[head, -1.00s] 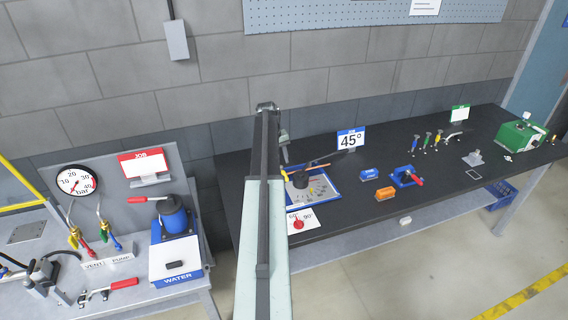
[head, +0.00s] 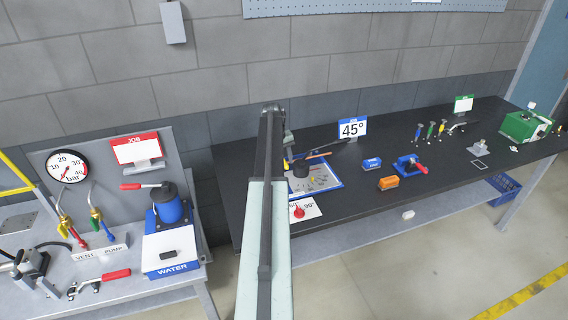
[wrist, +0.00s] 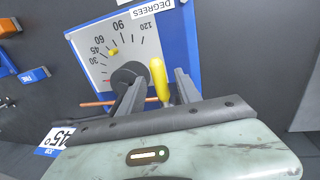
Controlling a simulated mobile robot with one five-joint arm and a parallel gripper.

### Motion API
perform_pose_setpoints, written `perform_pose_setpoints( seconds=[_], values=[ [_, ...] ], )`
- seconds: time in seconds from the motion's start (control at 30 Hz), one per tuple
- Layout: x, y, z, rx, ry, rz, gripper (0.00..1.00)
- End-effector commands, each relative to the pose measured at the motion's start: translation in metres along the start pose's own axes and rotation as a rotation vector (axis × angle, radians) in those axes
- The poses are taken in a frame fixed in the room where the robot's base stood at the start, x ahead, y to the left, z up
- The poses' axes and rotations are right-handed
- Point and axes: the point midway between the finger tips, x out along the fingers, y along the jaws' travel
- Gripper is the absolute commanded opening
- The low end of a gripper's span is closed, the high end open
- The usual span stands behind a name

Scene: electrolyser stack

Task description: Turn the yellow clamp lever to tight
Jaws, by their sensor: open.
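The yellow clamp lever (wrist: 159,80) stands out toward my camera in the wrist view, beside a dark round hub (wrist: 130,74). My gripper (wrist: 160,86) is open, with one finger on each side of the lever; I cannot tell whether either touches it. A copper-coloured tube (wrist: 95,103) runs past the hub.
A 45° job card (head: 352,128) stands behind the plate. A white card with a red knob (head: 299,211) lies in front. Dark bench top between them is bare.

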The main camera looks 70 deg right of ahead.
Motion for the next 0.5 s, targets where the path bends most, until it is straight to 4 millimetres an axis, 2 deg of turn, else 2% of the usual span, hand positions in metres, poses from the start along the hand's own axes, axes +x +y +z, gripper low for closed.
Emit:
perform_pose_setpoints(
  seconds=[0.03,0.17,0.5],
  values=[
    [-0.0006,-0.0001,0.0,0.0,0.0,0.0,0.38],
    [-0.0007,-0.0004,-0.0001,-0.001,0.0,0.0,0.02],
    [-0.0008,-0.0012,-0.0003,-0.002,0.0,0.0,0.0]
  ],
)
